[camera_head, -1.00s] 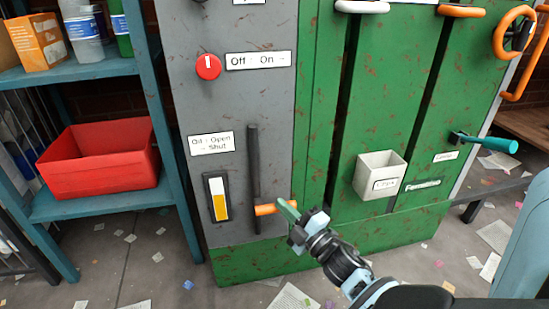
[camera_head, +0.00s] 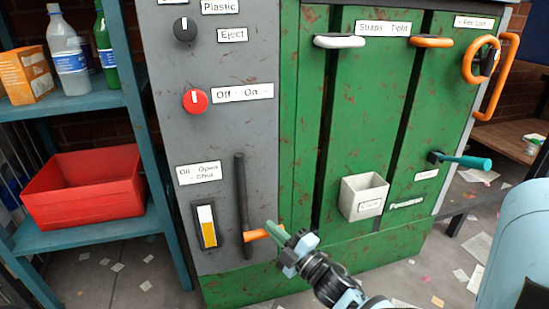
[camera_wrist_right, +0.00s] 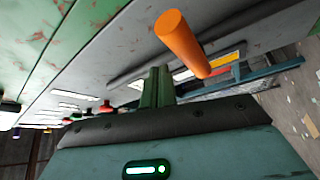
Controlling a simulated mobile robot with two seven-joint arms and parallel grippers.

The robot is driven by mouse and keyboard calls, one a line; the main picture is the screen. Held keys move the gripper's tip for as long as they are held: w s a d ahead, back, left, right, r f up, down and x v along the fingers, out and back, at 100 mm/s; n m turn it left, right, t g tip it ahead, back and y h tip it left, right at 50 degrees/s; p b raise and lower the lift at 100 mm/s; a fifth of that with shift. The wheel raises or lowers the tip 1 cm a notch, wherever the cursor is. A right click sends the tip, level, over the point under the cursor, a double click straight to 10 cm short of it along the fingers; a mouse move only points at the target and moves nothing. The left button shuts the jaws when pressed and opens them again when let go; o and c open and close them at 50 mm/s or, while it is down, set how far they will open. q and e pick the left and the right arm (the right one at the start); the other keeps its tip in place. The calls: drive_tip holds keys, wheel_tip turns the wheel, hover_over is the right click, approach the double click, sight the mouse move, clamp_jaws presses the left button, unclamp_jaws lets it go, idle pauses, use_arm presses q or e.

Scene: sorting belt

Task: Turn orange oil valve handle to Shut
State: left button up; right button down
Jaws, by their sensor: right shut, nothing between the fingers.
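The orange oil valve handle (camera_head: 254,235) sticks out to the right at the foot of a dark vertical pipe (camera_head: 241,195) on the grey panel. It lies roughly level. A label reading Oil, Open, Shut (camera_head: 198,173) is above left of it. My right gripper (camera_head: 272,231) is shut and empty, its green fingers at the handle's right end. In the right wrist view the orange handle (camera_wrist_right: 182,45) stands beside the shut fingertips (camera_wrist_right: 158,82); I cannot tell if they touch. My left gripper is not in view.
A gauge with white and yellow (camera_head: 206,226) sits left of the pipe. Above are a red knob (camera_head: 195,101) and a black knob (camera_head: 185,29). A white bin (camera_head: 362,197) and a teal handle (camera_head: 465,160) are on the green machine. A red crate (camera_head: 83,190) stands on the left shelf.

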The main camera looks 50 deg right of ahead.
drive_tip(key=s+a+f+p, duration=0.1)
drive_tip(key=s+a+f, duration=0.1)
drive_tip(key=s+a, duration=0.3)
drive_tip(key=shift+p+v, duration=0.4)
drive_tip(key=shift+v, duration=0.8)
drive_tip(key=shift+d+f, duration=0.15)
drive_tip(key=shift+f, duration=0.1)
